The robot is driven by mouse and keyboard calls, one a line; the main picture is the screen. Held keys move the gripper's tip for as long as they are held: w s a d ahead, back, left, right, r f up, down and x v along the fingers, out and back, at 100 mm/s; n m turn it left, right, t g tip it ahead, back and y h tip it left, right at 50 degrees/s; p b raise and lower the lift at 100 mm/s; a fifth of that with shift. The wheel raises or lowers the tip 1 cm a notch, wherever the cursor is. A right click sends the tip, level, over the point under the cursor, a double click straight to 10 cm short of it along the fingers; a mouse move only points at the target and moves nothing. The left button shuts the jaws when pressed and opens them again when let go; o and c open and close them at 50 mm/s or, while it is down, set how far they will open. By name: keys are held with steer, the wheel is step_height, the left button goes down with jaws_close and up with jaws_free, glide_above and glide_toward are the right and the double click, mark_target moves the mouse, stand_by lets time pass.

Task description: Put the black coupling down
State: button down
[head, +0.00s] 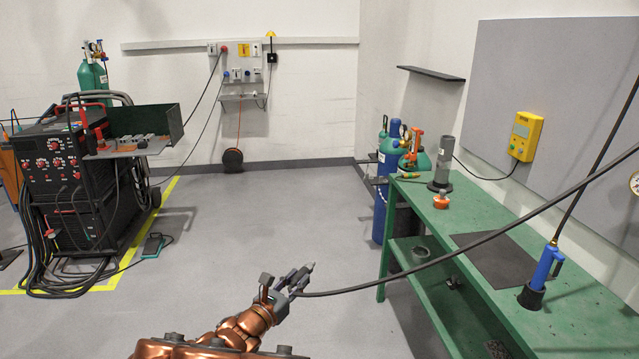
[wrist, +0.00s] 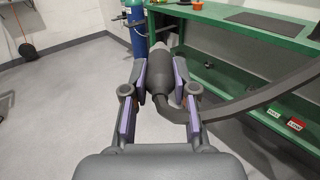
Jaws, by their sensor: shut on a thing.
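The black coupling (wrist: 158,80) is between the two fingers of my gripper (wrist: 160,70) in the wrist view, with a grey tip pointing away from me. A thick black cable (wrist: 240,102) bends from its near end to the right. In the head view my gripper (head: 288,284) is over open floor, left of the green bench (head: 480,225), with the coupling largely hidden by the fingers. The black cable (head: 430,262) runs from the gripper up to the right across the bench. The coupling is in the air, touching no surface that I can see.
On the bench are a dark mat (head: 495,258), a blue-handled tool in a black holder (head: 543,272), a grey cylinder (head: 442,160) and a small orange item (head: 441,201). A grey ring (head: 419,254) lies on the lower shelf. Gas cylinders (head: 390,170) stand behind. A welding cart (head: 85,180) is left.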

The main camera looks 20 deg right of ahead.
steer(key=s+d+f+m+g+h+b, duration=0.2)
steer(key=d+m+g+b, duration=0.1)
steer(key=d+b, duration=1.9)
steer(key=s+d+m+g+h+b, duration=0.1)
steer(key=s+d+m+g+b, duration=0.3)
steer(key=s+d+b, duration=1.25)
steer(key=n+p, duration=0.1)
steer(key=p, duration=0.6)
glide_above(494, 280)
steer(key=a, duration=0.1)
steer(key=shift+s+f+g, duration=0.3)
steer(key=shift+f, duration=0.55)
steer(key=shift+w+d+f, duration=0.1)
steer(key=shift+w+d, duration=0.2)
steer(key=shift+d, duration=0.2)
step_height(494, 280, down, 3)
steer(key=shift+r+h+b, duration=0.15)
steer(key=shift+h+b, duration=0.15)
steer(key=shift+b, duration=0.15)
steer(key=shift+f, duration=0.35)
